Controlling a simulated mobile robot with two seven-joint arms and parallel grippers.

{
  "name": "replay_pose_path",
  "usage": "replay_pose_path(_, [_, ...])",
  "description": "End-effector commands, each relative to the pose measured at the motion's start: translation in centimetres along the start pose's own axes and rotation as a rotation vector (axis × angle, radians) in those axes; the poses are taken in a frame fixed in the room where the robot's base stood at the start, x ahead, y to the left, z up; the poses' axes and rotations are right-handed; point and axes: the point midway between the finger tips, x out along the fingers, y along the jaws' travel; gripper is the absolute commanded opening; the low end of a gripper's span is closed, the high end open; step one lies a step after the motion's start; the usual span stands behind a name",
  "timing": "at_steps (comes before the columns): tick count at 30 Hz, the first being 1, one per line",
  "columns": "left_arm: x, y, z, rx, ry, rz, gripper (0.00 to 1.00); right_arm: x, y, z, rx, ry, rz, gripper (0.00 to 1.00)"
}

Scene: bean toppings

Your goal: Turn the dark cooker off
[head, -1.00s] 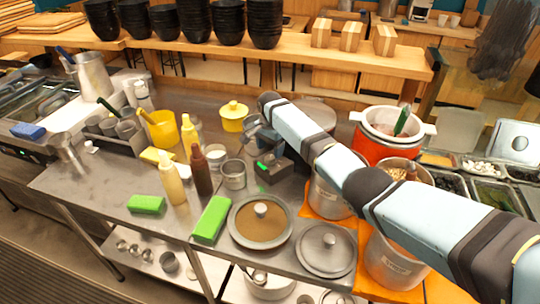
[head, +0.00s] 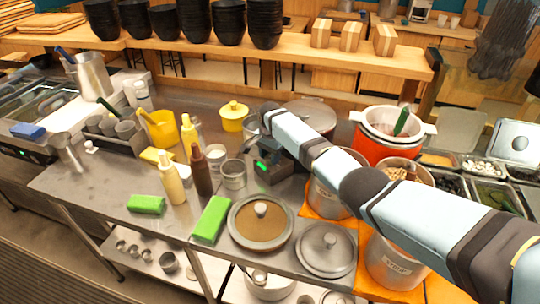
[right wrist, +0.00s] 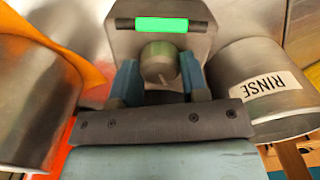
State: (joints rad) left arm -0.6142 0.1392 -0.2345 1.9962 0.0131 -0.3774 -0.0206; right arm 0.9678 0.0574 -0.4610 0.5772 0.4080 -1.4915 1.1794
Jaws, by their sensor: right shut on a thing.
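The dark cooker (head: 272,172) stands on the steel counter in the middle of the head view, partly behind my right arm. Its front panel (right wrist: 120,45) fills the upper middle of the right wrist view. A lit green strip (right wrist: 161,24) runs above a round grey knob (right wrist: 158,60) with a light mark on it. My right gripper (right wrist: 159,80) has its blue fingers on both sides of the knob and is shut on it. In the head view the arm hides much of this gripper. My left gripper is not in view.
A steel pot labelled RINSE (right wrist: 265,90) stands close at the right in the wrist view, and a steel vessel (right wrist: 30,100) close at the left. Sauce bottles (head: 201,175), steel cups (head: 233,175) and a lidded pan (head: 260,224) stand near the cooker.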

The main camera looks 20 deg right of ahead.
Motion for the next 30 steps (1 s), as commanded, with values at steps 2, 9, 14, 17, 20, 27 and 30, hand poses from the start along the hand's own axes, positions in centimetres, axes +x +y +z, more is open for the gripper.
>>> replay_pose_path(2, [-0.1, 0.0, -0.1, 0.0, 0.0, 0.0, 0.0, 0.0, 0.0, 0.0, -0.008, 0.0, 0.0, 0.17])
replay_pose_path(9, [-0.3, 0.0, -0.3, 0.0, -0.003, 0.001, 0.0, -0.1, 0.0, 0.1, -0.101, -0.002, 0.0, 0.17])
replay_pose_path(14, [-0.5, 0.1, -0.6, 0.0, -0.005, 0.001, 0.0, -0.2, 0.0, 0.0, -0.22, -0.001, 0.0, 0.17])
replay_pose_path(17, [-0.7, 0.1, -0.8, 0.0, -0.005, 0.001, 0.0, -0.2, 0.0, 0.0, -0.306, -0.002, -0.001, 0.17])
replay_pose_path(20, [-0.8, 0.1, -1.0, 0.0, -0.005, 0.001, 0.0, -0.2, 0.0, 0.0, -0.394, 0.0, 0.0, 0.17])
replay_pose_path(27, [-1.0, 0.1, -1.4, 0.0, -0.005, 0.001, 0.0, -0.1, 0.0, 0.0, -0.583, -0.001, -0.001, 0.17])
replay_pose_path(30, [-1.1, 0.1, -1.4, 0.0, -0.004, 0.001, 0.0, -0.1, 0.0, 0.0, -0.648, 0.001, -0.001, 0.17])
